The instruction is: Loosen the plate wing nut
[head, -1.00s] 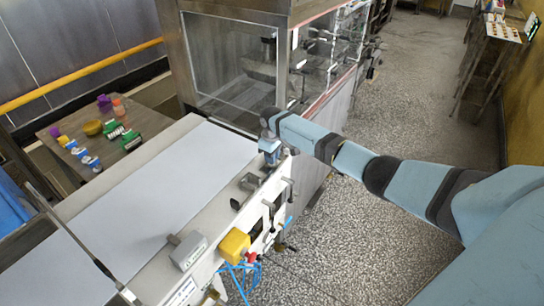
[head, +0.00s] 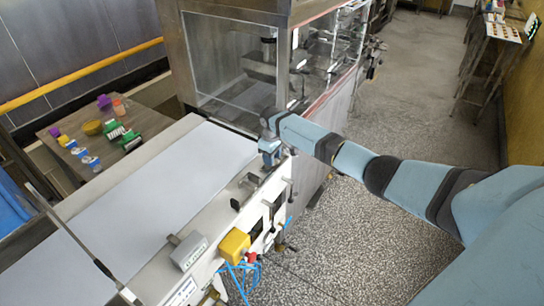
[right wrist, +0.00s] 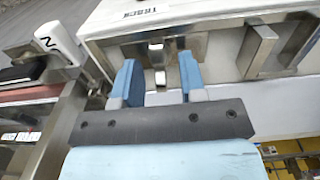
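My right gripper (right wrist: 158,75) is open, its two blue fingers spread apart in the right wrist view. A small metal piece (right wrist: 157,50), which looks like the plate wing nut, sits between the fingers against the pale machine side, with a gap to each finger. A second small metal bit (right wrist: 160,78) shows just below it. In the head view, my right gripper (head: 270,160) is at the far end of the conveyor's right-hand rail, and it hides the nut there. My left gripper is in neither view.
A metal bracket (right wrist: 258,48) stands out right of the fingers. A white cylinder (right wrist: 60,42) is on the left. The glass-sided enclosure (head: 235,65) rises behind my gripper. A yellow box (head: 234,243) and grey box (head: 188,251) sit on the near rail. The pale belt (head: 160,200) is clear.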

